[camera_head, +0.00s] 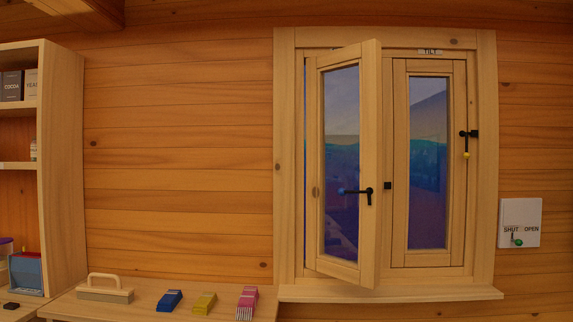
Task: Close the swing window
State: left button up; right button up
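A wooden double window (285,160) is set in the log wall, right of centre in the head view. Its left sash (370,120) is swung part way open, its right edge standing out toward me. A black handle with a blue knob (356,191) is on that sash, the lever lying level to the left. The right sash (400,160) looks closed in the frame, under a "TILT" label (430,51). Neither of my grippers shows in this view.
A sill (390,294) juts out below the window. A white "SHUT/OPEN" switch plate (520,222) is at right. A bench (140,304) at lower left carries a handled wooden block (105,291) and blue, yellow and pink items. A shelf unit (62,170) stands at left.

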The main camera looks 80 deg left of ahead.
aim_at(365, 273)
jog(key=u, duration=2.05)
